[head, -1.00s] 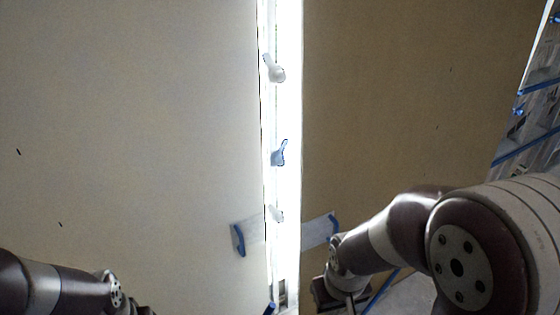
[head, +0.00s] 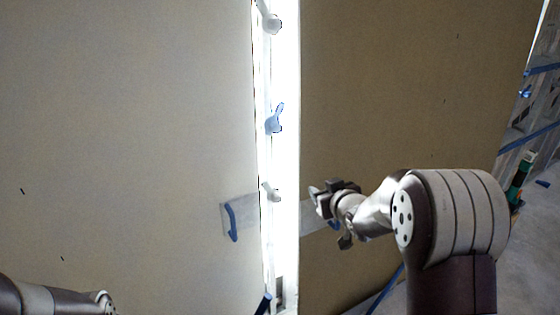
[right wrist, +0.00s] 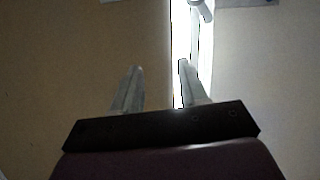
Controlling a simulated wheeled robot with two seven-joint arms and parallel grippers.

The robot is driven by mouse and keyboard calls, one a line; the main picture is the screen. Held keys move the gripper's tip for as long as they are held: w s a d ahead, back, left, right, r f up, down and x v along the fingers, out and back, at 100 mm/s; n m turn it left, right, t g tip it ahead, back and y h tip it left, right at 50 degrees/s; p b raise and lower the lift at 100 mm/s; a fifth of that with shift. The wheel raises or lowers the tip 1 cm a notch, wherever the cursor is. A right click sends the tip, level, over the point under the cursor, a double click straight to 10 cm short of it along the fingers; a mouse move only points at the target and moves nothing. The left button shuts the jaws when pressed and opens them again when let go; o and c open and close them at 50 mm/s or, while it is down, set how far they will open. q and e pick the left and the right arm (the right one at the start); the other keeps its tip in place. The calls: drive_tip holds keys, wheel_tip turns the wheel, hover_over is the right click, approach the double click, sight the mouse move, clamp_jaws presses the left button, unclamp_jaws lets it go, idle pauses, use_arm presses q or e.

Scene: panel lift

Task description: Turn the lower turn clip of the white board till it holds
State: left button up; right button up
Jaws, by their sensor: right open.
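The white board (head: 130,130) fills the left of the head view. The lower turn clip (head: 270,192), small and pale grey, sits on the bright strip at its right edge. Its tab points up and left; I cannot tell whether it overlaps the board. A pale clip, likely the same one, shows at the top of the right wrist view (right wrist: 202,10). My right gripper (head: 316,196) is open and empty, to the right of the clip and apart from it. Its two fingers (right wrist: 160,68) show spread in the wrist view. My left gripper is out of view.
A brown board (head: 390,90) stands right of the bright strip (head: 287,150). A blue clip (head: 275,120) and another grey clip (head: 271,22) sit higher on the strip. Racking stands far right.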

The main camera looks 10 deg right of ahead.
sight(277, 128)
drive_tip(key=w+a+r+n+t+y, duration=0.2)
drive_tip(key=a+r+t+y, duration=0.25)
drive_tip(key=r, duration=0.55)
drive_tip(key=shift+g+h, duration=0.25)
drive_tip(key=shift+h, duration=0.1)
drive_tip(key=p+x, duration=0.1)
drive_tip(key=x, duration=1)
drive_tip(key=shift+w+f, duration=0.15)
drive_tip(key=shift+w, duration=0.15)
drive_tip(key=shift+w+a+p, duration=0.15)
drive_tip(key=shift+w+p, duration=0.15)
drive_tip(key=shift+w, duration=0.25)
drive_tip(key=c, duration=0.8)
